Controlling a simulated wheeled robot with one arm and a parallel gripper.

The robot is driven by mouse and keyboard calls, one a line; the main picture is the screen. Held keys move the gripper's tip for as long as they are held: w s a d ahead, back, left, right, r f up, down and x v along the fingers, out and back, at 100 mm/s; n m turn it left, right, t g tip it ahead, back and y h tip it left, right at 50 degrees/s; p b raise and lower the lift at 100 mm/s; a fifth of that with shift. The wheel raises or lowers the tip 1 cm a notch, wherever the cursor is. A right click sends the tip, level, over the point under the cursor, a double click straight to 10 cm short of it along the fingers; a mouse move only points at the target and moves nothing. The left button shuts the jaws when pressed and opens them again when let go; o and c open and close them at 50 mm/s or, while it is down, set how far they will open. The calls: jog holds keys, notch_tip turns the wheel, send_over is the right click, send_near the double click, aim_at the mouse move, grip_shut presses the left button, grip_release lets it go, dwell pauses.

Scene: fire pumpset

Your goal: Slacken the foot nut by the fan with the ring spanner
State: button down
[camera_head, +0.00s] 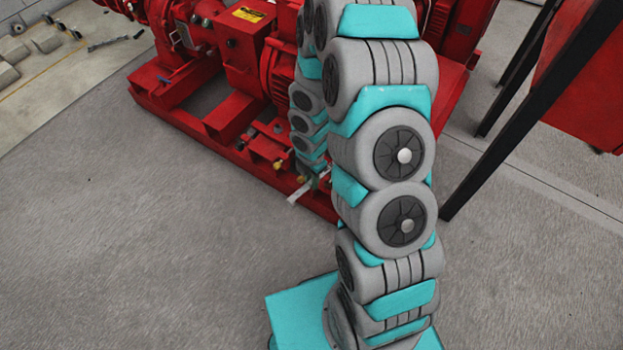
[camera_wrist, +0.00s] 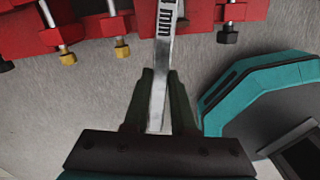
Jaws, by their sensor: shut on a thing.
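My gripper (camera_wrist: 163,76) is shut on the silver ring spanner (camera_wrist: 160,95), which lies between its two dark fingers. The spanner runs up past the top edge of the wrist view, so its far end is hidden. In the head view a pale piece of the spanner (camera_head: 298,194) shows beside the red base frame, and my arm hides most of the gripper. In the wrist view two yellow-headed bolts (camera_wrist: 68,57) (camera_wrist: 121,49) hang at the red frame left of the spanner, and a dark-headed bolt (camera_wrist: 228,36) hangs to its right. I cannot tell which is the foot nut.
The red pumpset (camera_head: 238,55) stands on a red base frame (camera_head: 190,122) behind my arm. Dark posts (camera_head: 530,105) and a red panel (camera_head: 585,85) stand at the right. Loose tools (camera_head: 115,41) lie at the far left. The floor at front left is clear.

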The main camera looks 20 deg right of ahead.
jog(key=shift+f+b, duration=0.45)
jog(key=shift+f, duration=0.9)
jog(key=shift+s+r, duration=0.1)
dwell(0.4)
jog(key=s+d+n+p, duration=0.3)
jog(key=s+d+n, duration=0.3)
jog(key=d+n, duration=0.1)
jog(key=shift+s+n, duration=0.35)
jog(key=shift+n, duration=0.05)
dwell(0.7)
jog(key=shift+w+a+p, duration=0.1)
jog(key=shift+a+p, duration=0.15)
jog(key=shift+p, duration=0.15)
dwell(0.5)
jog(key=shift+r, duration=2.45)
